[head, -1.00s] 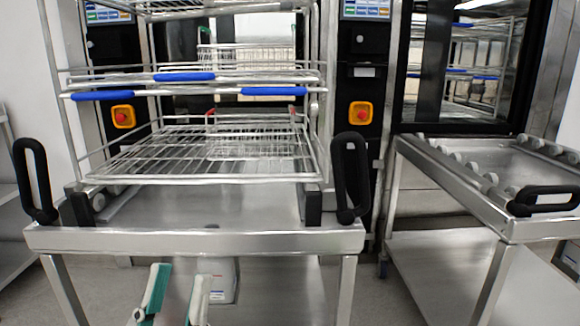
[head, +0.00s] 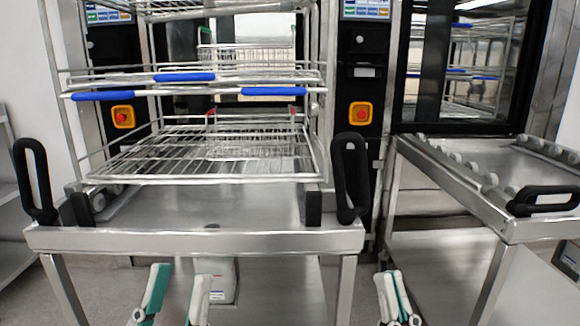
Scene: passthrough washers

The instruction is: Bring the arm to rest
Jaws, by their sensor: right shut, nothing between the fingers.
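My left gripper (head: 176,295) shows at the bottom of the head view, in front of the left cart. Its two white and teal fingers stand apart, with a clear gap and nothing between them. My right gripper (head: 398,300) shows at the bottom edge, right of the left cart's front leg and left of the right cart's leg. Its fingers are close together and hold nothing. Neither gripper appears to touch a cart. The rest of both arms is out of view.
A steel cart (head: 200,242) with black handles carries a wire rack (head: 215,180) with blue-gripped bars. Another cart (head: 458,200) with rollers stands at right. Behind are machines with red emergency buttons (head: 361,115). A white container (head: 222,280) sits under the left cart.

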